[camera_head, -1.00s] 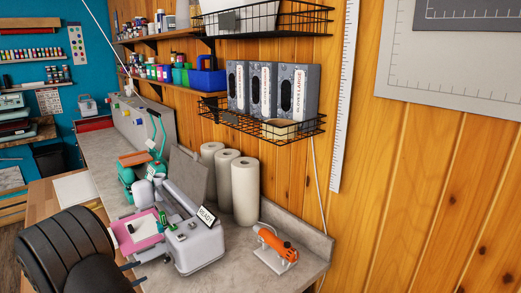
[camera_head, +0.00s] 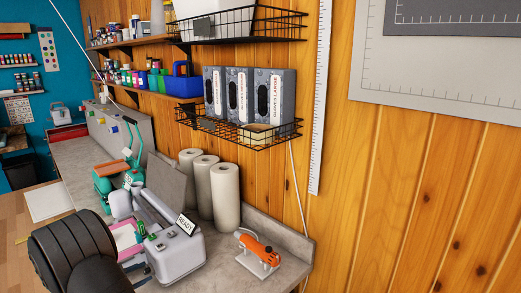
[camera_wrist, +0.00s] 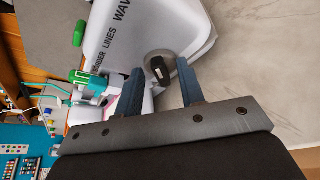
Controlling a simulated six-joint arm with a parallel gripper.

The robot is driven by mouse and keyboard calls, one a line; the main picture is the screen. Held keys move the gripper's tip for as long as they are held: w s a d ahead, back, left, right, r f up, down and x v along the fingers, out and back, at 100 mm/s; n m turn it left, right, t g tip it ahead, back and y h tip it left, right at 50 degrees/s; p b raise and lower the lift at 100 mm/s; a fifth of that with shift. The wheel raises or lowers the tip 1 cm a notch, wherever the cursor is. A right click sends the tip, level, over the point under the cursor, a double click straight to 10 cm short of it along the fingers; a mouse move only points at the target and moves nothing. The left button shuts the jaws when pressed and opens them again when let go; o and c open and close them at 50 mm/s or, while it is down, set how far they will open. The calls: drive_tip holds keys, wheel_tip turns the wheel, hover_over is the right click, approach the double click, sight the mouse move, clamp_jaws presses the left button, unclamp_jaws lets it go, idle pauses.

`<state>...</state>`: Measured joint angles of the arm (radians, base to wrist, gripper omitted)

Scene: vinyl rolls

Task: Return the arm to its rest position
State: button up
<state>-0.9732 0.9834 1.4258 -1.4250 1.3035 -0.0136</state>
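My gripper (camera_wrist: 158,98) shows in the wrist view with its two dark blue fingers spread apart and nothing between them. Beyond the fingers is the white machine (camera_wrist: 145,30), with printed words and a dark knob or switch on its side. In the head view my black arm (camera_head: 75,255) fills the lower left, and the fingers are mostly hidden behind it. The same white machine (camera_head: 178,255), with a raised grey lid and a "READY" screen, stands just right of the arm.
White rolls (camera_head: 226,195) stand behind the machine against the wood wall. An orange tool (camera_head: 257,250) rests on the counter to the right. A green device (camera_head: 108,180) stands left of the rolls. Wire baskets with glove boxes (camera_head: 240,95) hang above. The counter's right end has some free room.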

drive_tip(key=v, duration=1.7)
drive_tip(key=x, duration=1.7)
drive_tip(key=shift+w+d+f, duration=0.1)
drive_tip(key=shift+w+d, duration=0.05)
drive_tip(key=shift+w, duration=0.05)
drive_tip(key=shift+s+a+n, duration=0.1)
drive_tip(key=shift+a+n, duration=0.1)
drive_tip(key=shift+n, duration=0.1)
drive_tip(key=shift+a+r+n+g+h, duration=0.1)
drive_tip(key=shift+r+n+g+h, duration=0.15)
drive_tip(key=shift+n+g, duration=0.3)
drive_tip(key=v, duration=1.7)
drive_tip(key=w+d+f+n, duration=0.1)
drive_tip(key=w+d, duration=0.1)
drive_tip(key=w, duration=0.1)
drive_tip(key=w+d+f+n+g+h, duration=0.1)
drive_tip(key=w+f, duration=0.1)
drive_tip(key=w, duration=0.2)
drive_tip(key=w+d+f+n+g+h, duration=0.1)
drive_tip(key=w+d+n, duration=0.1)
drive_tip(key=w, duration=0.2)
drive_tip(key=shift+d+f, duration=0.3)
drive_tip(key=shift+f, duration=0.05)
drive_tip(key=shift+s, duration=0.1)
